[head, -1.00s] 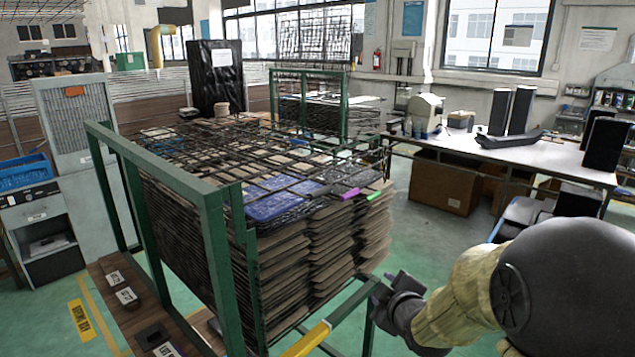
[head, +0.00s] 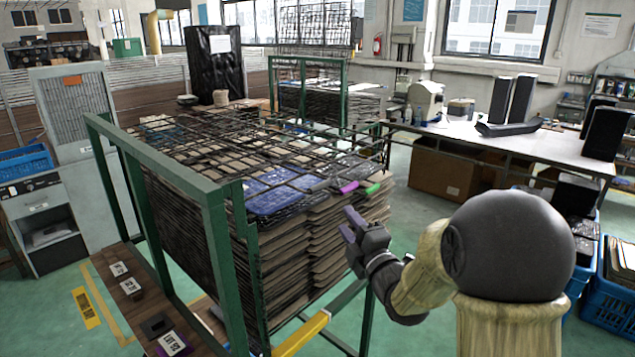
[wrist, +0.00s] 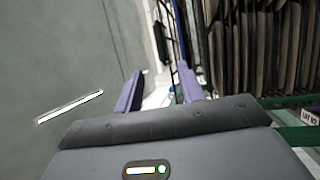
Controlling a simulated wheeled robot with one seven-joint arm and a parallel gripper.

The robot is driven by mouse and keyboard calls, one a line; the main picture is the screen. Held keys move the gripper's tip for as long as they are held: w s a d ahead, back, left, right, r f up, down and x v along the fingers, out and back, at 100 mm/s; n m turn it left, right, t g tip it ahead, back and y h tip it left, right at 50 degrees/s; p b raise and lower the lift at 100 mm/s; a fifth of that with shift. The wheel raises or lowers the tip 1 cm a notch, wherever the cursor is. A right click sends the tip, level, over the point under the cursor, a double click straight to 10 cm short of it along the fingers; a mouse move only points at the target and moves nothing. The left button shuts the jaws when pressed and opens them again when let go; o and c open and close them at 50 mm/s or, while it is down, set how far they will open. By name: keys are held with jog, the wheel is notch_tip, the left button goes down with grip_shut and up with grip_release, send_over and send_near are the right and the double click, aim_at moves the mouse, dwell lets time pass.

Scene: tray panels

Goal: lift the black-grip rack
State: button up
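Wire racks lie across the top of a large stack of tray panels in a green frame. A dark grip (head: 319,185), which looks like the black one, sticks out at the front right edge, left of a purple grip (head: 348,187) and a green grip (head: 372,189). I cannot make out the dark grip in the wrist view.
The green frame (head: 213,215) has posts and a top bar at the near left. Stacked panels (head: 320,240) fill it; they also show in the wrist view (wrist: 265,50). A yellow bar (head: 303,333) crosses low in front. Blue crates (head: 605,310) stand at right.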

aim_at(322, 189)
jog(key=p+x, duration=0.2)
jog(key=x, duration=0.3)
jog(key=p+x, duration=0.3)
jog(key=x, duration=0.2)
jog(key=p+x, duration=0.3)
jog(key=x, duration=0.3)
jog(key=shift+r, duration=0.25)
jog(key=shift+w+a, duration=0.2)
jog(key=shift+w, duration=0.05)
jog(key=shift+c, duration=0.2)
jog(key=shift+f, duration=0.1)
grip_shut()
